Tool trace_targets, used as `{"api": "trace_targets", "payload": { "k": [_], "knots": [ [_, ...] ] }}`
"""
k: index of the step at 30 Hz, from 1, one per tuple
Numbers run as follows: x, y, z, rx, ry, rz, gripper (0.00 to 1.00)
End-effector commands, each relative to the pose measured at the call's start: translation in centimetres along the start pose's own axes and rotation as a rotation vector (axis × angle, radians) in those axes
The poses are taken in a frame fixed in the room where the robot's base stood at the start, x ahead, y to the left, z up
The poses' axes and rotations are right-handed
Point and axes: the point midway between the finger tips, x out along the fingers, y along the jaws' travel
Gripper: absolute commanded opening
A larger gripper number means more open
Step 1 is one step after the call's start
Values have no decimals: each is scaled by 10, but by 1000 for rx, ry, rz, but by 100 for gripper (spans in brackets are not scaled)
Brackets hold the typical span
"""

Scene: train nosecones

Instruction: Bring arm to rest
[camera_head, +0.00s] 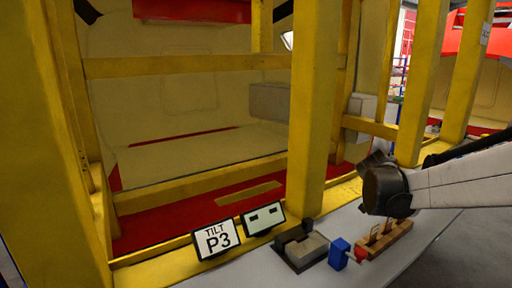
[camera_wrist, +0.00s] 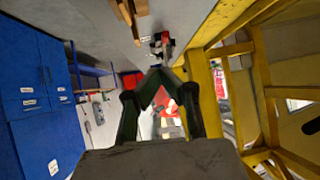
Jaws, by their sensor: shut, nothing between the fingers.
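My gripper (camera_wrist: 158,72) shows in the wrist view with its two dark fingers closed together at the tips. Nothing shows between the fingertips. In the head view my white arm (camera_head: 465,180) reaches in from the right edge, and its dark end part (camera_head: 387,189) hangs above the right end of the grey work surface (camera_head: 412,238). The fingers cannot be made out in the head view.
Yellow frame posts (camera_head: 318,110) stand before a beige nosecone (camera_head: 190,105). Blue cabinets (camera_wrist: 35,90) stand left in the wrist view.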

Motion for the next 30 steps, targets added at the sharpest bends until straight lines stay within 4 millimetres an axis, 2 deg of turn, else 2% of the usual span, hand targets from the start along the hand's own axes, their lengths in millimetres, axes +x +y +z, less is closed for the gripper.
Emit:
{"api": "trace_targets", "payload": {
  "k": [1, 3, 8, 15, 24, 30],
  "knots": [
    [-17, 4, 5, -24, -21, -15, 0],
    [-38, 8, 14, -63, -52, -36, 0],
    [-84, 20, 35, -153, -119, -92, 0],
    [-150, 40, 76, -287, -207, -195, 0],
    [-222, 70, 140, -457, -295, -348, 0],
    [-262, 90, 186, -564, -336, -463, 0]
  ]
}}
